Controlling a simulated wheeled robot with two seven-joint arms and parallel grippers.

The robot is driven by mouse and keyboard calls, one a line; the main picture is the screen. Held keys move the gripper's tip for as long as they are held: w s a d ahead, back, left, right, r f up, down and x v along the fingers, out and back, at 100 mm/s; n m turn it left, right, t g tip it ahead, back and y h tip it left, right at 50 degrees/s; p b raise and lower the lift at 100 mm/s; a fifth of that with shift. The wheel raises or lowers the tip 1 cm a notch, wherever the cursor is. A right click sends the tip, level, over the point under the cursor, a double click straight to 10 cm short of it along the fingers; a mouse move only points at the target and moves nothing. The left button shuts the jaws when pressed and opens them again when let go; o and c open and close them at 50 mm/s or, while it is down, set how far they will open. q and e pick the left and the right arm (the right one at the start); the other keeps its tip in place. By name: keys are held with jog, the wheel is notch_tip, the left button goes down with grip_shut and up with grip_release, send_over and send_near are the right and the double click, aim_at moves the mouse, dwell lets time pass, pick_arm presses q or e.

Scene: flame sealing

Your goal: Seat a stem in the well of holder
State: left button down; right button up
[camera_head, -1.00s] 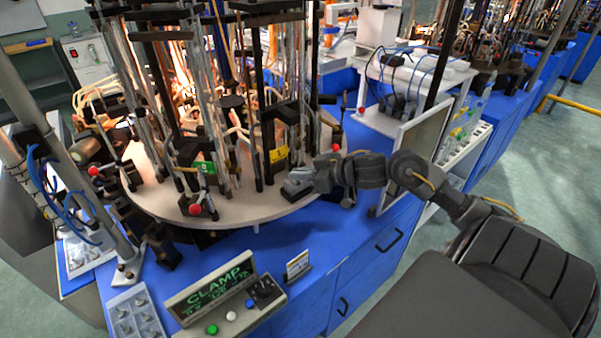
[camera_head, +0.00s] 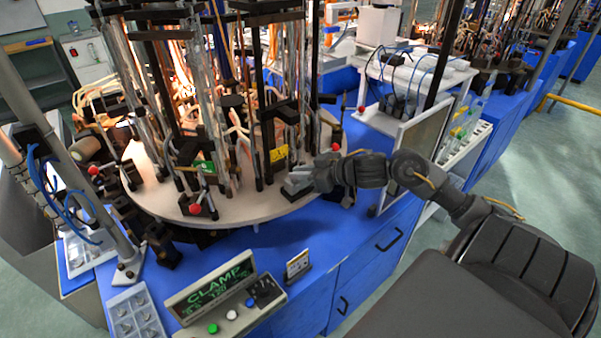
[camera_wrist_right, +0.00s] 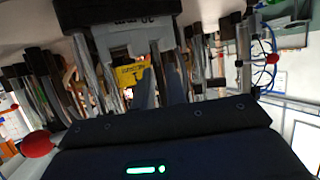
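The round pale turntable (camera_head: 250,207) carries several dark holders with upright glass tubes. One holder, at a yellow tag (camera_head: 278,153), stands near its front right edge; the tag (camera_wrist_right: 131,74) also shows in the right wrist view. My right gripper (camera_head: 296,183) is low over this edge, just in front of that holder. In the right wrist view two bluish-grey fingers point at the holder, close beneath the tag. I cannot tell whether a stem is between them, or see the holder's well. Small pieces, perhaps stems, lie in a tray (camera_head: 128,290) at the lower left. My left gripper is out of view.
A control box reading CLAMP (camera_head: 213,288) and a small sign stand on the blue bench (camera_head: 330,240) in front. Red knobs (camera_head: 195,209) stick out around the turntable. Dense tubes and hoses fill its middle.

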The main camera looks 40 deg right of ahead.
jog(key=shift+s, duration=0.15)
jog(key=shift+p+v, duration=1.65)
jog(key=shift+v, duration=0.4)
jog(key=shift+d, duration=0.1)
jog(key=o, duration=0.6)
jog(key=shift+s+d+r+p, duration=0.15)
jog(key=shift+s+r+p, duration=0.3)
jog(key=shift+r+p, duration=0.4)
jog(key=shift+s+d+r+p, duration=0.2)
jog(key=shift+s+r+p, duration=0.3)
jog(key=shift+p, duration=0.65)
jog(key=shift+s+d+r+p, duration=0.15)
jog(key=shift+s+r+p, duration=0.2)
jog(key=shift+r+p, duration=0.55)
